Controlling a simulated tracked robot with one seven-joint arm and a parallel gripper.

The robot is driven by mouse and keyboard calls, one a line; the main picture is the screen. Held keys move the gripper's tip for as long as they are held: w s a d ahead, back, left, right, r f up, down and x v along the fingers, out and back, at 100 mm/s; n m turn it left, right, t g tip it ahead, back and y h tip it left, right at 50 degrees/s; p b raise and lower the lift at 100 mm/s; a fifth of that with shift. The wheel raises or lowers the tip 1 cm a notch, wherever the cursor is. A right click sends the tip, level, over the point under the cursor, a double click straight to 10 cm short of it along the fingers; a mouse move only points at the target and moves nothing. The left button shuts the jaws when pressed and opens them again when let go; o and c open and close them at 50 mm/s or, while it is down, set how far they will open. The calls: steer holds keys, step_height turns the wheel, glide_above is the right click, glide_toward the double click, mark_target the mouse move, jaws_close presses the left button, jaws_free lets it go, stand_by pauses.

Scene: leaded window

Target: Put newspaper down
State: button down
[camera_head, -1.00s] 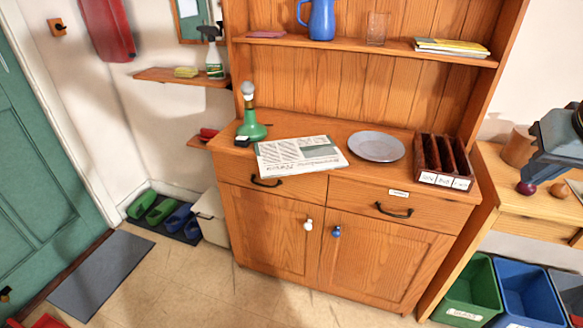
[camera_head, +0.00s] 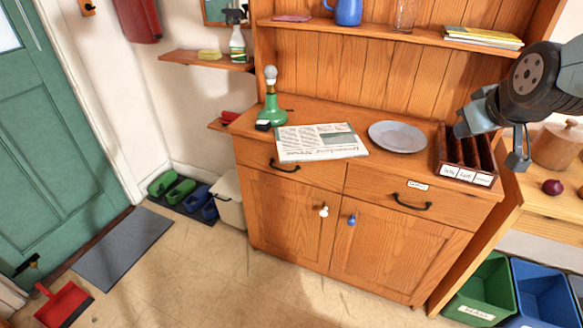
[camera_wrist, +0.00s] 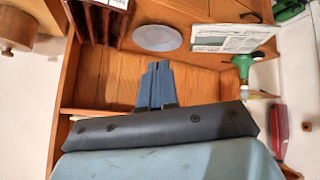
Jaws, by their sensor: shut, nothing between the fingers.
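The newspaper (camera_head: 318,142) lies flat on the dresser's wooden counter (camera_head: 300,108), between a green lamp and a grey plate. Its near left corner appears to reach over the counter's front edge. It also shows in the wrist view (camera_wrist: 232,38), where the dresser looks upside down. My gripper (camera_head: 463,128) is at the right of the head view, by the dark letter rack, well to the right of the newspaper and apart from it. In the wrist view my gripper's fingers (camera_wrist: 156,72) are together with nothing held. I cannot tell whether they touch the rack in the head view.
The plate (camera_head: 398,136) lies between the newspaper and the letter rack (camera_head: 466,158). The green lamp (camera_head: 270,108) stands left of the newspaper. A shelf (camera_head: 400,36) with a blue jug (camera_head: 348,12) crosses above. A lower side table (camera_head: 545,200) is at the right.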

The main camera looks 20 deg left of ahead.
steer(key=w+a+f+n+t+y, duration=0.1)
steer(key=w+a+f+n, duration=0.25)
steer(key=a, duration=0.35)
steer(key=w+a+f+n+t+y, duration=0.1)
steer(key=w+a+f+n+y, duration=0.15)
steer(key=a+f, duration=0.3)
steer(key=w+a+f+n+t+y, duration=0.1)
steer(key=w+a+f+n, duration=0.2)
steer(key=a, duration=0.4)
steer(key=s+a+f+n+t+y, duration=0.3)
steer(key=s+a+f+n+y, duration=0.2)
steer(key=s+a+f+n, duration=0.75)
steer(key=m, duration=0.2)
glide_toward(288, 162)
steer(key=a, duration=0.4)
steer(key=w, duration=0.3)
steer(key=shift+w+r, duration=0.15)
steer(key=shift+w, duration=0.9)
